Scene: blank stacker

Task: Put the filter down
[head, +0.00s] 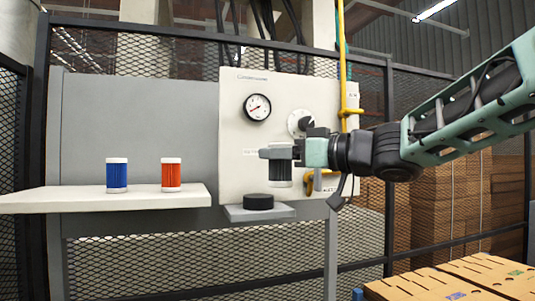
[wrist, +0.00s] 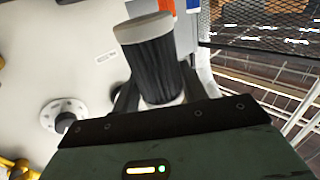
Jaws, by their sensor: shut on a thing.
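A dark grey filter with pale end caps (head: 280,173) is held upright in my gripper (head: 279,153), in front of the white panel. The fingers are shut around its upper part. In the wrist view the same filter (wrist: 155,65) sits between the fingers, partly hidden by the gripper body. A small grey ledge (head: 236,213) with a black round piece (head: 259,202) on it is below and a little left of the filter. A blue filter (head: 117,175) and an orange-red filter (head: 171,175) stand upright on the white shelf (head: 110,201) at the left.
The white panel (head: 234,120) carries a pressure gauge (head: 257,107), a round flange (head: 301,122) and a yellow pipe (head: 342,70). The shelf has free room left of the blue filter and right of the orange-red one. Brown slotted boxes (head: 450,283) are at the lower right.

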